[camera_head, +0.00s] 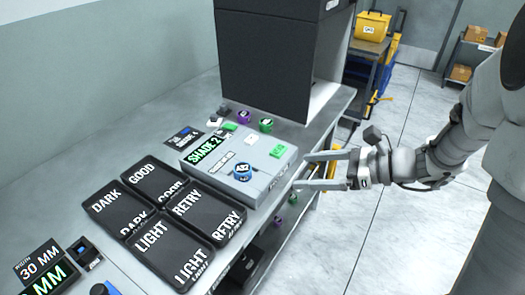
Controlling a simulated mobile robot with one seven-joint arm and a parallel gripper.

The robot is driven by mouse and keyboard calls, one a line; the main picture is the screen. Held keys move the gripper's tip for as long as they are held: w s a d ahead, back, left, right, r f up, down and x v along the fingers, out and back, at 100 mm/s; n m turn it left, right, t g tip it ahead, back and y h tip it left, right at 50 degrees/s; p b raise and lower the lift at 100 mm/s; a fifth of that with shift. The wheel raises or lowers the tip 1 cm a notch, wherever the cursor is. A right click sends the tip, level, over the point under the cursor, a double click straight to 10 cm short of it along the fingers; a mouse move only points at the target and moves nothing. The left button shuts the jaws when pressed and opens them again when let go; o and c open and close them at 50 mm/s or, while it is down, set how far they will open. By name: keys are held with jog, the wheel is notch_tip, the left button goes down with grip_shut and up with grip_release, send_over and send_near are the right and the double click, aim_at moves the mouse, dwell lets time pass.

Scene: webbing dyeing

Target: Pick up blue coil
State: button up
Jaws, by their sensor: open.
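A small blue coil (243,172) sits on top of the light grey box (262,187) on the bench, near that box's front corner. My gripper (300,171) comes in from the right. Its two fingers are apart and point left, with nothing visible between them. The gripper is to the right of the blue coil, apart from it in the picture, by the box's right side. The exact height of the fingers relative to the coil cannot be told.
Purple (243,117) and green (266,125) coils stand behind the box, before a tall dark cabinet (266,65). Black trays labelled DARK, GOOD, LIGHT and RETRY (187,202) lie left of the box. Open floor is at right.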

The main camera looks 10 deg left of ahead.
jog(key=b, duration=0.2)
send_near(242, 168)
jog(key=a+f, duration=0.1)
jog(key=a, duration=0.1)
jog(key=shift+s+a+f+m, duration=0.15)
jog(key=shift+a+f+m, duration=0.15)
jog(key=shift+a+f, duration=0.05)
jog(key=shift+w+r+b+x, duration=0.1)
jog(key=shift+w+b+x, duration=0.1)
jog(key=shift+x, duration=0.75)
jog(key=shift+w+r+b+x, duration=0.1)
jog(key=shift+b+x, duration=0.1)
jog(key=shift+x, duration=0.75)
jog(key=shift+w+b+x, duration=0.15)
jog(key=shift+b+x, duration=0.05)
jog(key=shift+x, duration=0.75)
jog(key=shift+r, duration=0.1)
grip_shut()
